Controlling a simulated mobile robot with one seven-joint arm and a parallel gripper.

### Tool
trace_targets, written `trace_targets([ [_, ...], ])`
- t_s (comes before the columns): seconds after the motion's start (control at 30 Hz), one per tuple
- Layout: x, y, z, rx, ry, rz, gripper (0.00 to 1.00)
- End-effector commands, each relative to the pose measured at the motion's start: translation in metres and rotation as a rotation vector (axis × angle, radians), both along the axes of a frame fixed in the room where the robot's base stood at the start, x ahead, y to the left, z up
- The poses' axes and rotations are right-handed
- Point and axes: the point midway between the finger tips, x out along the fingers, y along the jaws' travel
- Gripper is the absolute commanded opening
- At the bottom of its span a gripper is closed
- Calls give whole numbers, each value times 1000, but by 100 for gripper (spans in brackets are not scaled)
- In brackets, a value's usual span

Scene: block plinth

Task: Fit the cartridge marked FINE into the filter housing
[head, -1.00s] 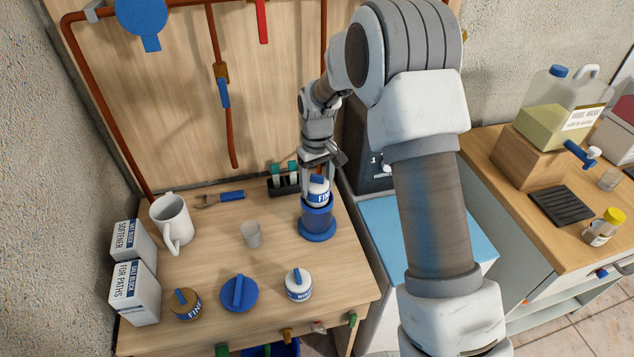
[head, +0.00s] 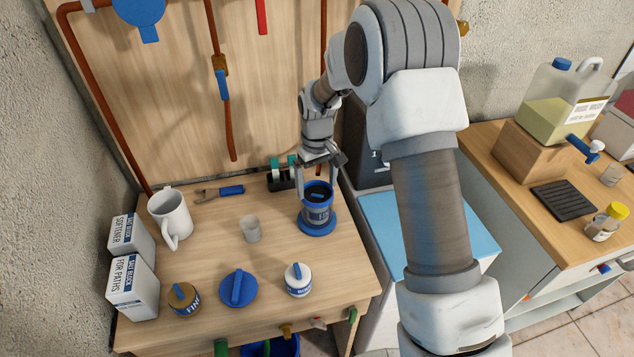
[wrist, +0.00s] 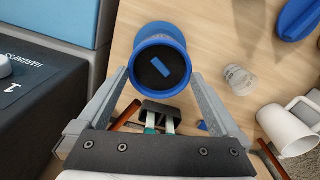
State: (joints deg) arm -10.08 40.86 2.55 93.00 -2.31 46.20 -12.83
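The blue filter housing (head: 317,228) stands upright on the wooden bench, and it also shows in the wrist view (wrist: 143,43). A cartridge (head: 317,197) sits down inside it. Part of its label shows through the housing wall, and its blue grip bar (wrist: 161,67) shows in the shaded opening in the wrist view. My gripper (head: 318,189) is open, its fingers spread either side of the housing's top, holding nothing. A brown-topped cartridge (head: 184,299) marked FINE and a white cartridge (head: 298,281) stand near the front. A blue lid (head: 238,289) with a bar lies between them.
A clear cup (head: 251,229) stands left of the housing. A white jug (head: 170,217), salt boxes (head: 133,287) and a wrench (head: 219,192) are further left. A dark rack (head: 281,176) stands behind. A dark unit (head: 369,150) is close on the right.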

Motion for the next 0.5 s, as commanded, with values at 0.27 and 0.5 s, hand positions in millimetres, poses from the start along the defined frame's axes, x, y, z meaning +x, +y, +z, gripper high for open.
trace_targets([
  [0.27,0,0,4,0,-1,0,100],
  [0.5,1,0,45,1,-5,0,100],
])
